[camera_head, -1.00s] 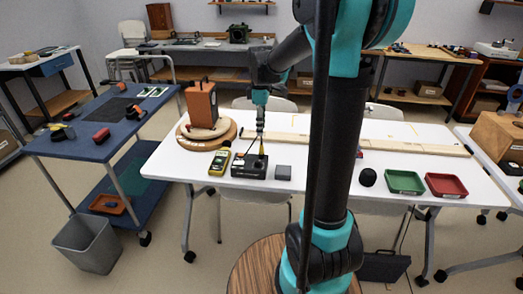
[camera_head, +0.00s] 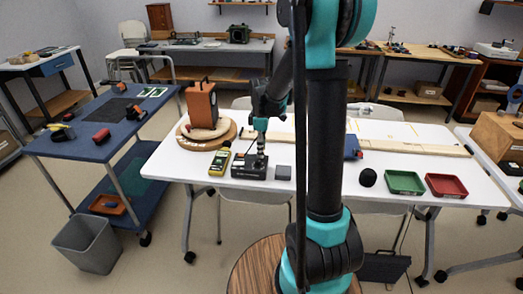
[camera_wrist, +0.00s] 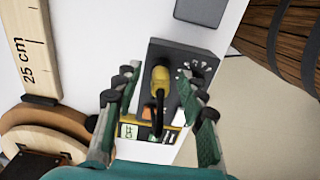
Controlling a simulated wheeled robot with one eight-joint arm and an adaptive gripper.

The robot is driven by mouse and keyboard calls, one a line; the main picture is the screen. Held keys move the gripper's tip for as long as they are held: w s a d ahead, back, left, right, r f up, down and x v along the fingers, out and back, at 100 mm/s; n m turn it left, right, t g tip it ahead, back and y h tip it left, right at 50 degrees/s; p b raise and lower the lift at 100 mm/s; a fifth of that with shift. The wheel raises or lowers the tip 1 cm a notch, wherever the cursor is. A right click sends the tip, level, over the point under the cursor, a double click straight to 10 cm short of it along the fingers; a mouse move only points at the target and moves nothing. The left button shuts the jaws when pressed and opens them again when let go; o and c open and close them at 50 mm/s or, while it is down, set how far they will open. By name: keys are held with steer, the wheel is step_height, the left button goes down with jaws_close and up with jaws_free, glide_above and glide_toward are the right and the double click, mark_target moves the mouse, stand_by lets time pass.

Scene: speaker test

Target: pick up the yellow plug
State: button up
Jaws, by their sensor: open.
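The yellow plug (camera_wrist: 160,78) stands in the top of a dark box (camera_wrist: 178,58) in the wrist view, with a black cable running from it toward the bottom of the picture. My gripper (camera_wrist: 161,86) is open, with one finger to the left of the plug and one to the right. I see a gap on both sides. In the head view my gripper (camera_head: 260,160) is down at the dark box (camera_head: 243,167) on the white table (camera_head: 205,172), and the plug is hidden behind it.
An orange case (camera_head: 202,105) stands on a round wooden base behind. A long wooden ruler (camera_wrist: 32,50) lies left in the wrist view.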

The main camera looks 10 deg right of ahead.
jaws_close()
stand_by(0.3)
